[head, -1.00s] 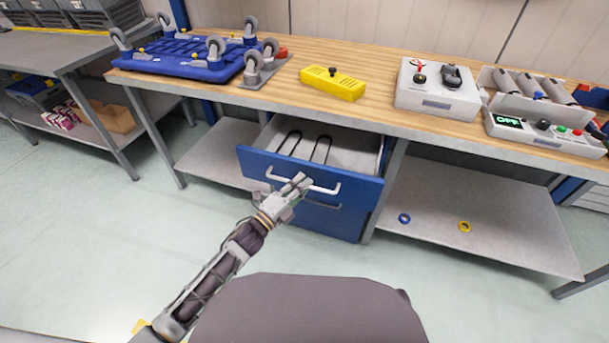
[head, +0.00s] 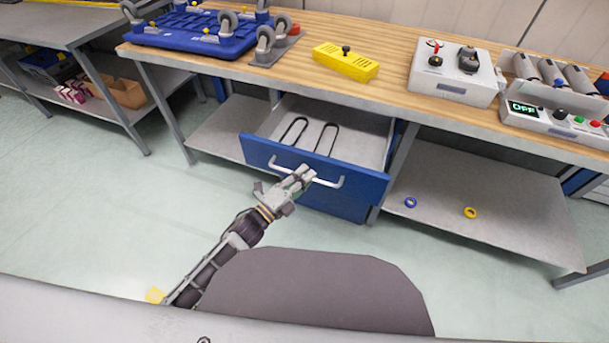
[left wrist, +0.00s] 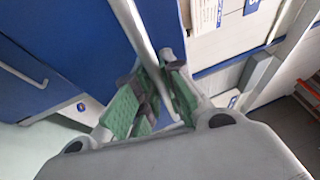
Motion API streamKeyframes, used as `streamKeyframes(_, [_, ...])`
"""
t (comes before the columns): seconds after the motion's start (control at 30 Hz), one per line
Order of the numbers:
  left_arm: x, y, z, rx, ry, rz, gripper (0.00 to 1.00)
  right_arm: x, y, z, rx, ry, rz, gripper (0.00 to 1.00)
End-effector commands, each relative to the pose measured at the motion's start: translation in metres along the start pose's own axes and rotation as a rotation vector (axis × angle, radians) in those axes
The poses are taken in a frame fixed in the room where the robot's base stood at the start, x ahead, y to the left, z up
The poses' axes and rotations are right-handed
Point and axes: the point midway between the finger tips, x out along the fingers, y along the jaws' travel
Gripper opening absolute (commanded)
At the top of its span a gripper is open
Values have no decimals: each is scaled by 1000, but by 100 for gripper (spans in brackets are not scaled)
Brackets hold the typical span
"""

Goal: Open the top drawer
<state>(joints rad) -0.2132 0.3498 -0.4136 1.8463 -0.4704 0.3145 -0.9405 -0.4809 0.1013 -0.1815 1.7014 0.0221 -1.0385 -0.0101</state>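The top drawer (head: 315,170) is blue and stands pulled well out from under the wooden bench; its grey inside is visible. Its pale bar handle (head: 330,183) runs across the front. My left gripper (head: 303,178) is at the middle of this handle. In the left wrist view, the green-padded fingers (left wrist: 158,95) are closed around the handle bar (left wrist: 147,45). A blue lower drawer (head: 340,206) is below, mostly hidden by the top one. My right gripper is not in view.
Two dark U-shaped outlines (head: 308,137) show inside the drawer. The workbench (head: 390,82) carries a blue wheeled part (head: 195,32), a yellow box (head: 345,63) and control boxes (head: 455,75). Blue and yellow rings (head: 470,212) lie on the lower right shelf. Floor in front is clear.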

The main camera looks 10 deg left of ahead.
Motion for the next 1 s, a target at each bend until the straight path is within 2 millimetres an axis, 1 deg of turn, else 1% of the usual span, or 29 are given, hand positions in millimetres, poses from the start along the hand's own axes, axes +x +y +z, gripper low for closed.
streamKeyframes(0.27, [0, 0, 0, 0, 0, 1, 19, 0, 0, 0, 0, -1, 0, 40])
streamKeyframes(0.37, [0, 0, 0, 0, 0, 0, 19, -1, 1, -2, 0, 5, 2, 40])
streamKeyframes(0.57, [-4, 0, 0, -1, 0, 1, 19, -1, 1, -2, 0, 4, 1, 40])
streamKeyframes(0.77, [-16, 1, 0, -2, 0, 1, 19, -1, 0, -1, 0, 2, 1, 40])
streamKeyframes(1.0, [-37, 1, 0, -1, 0, 2, 19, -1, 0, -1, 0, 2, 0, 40])
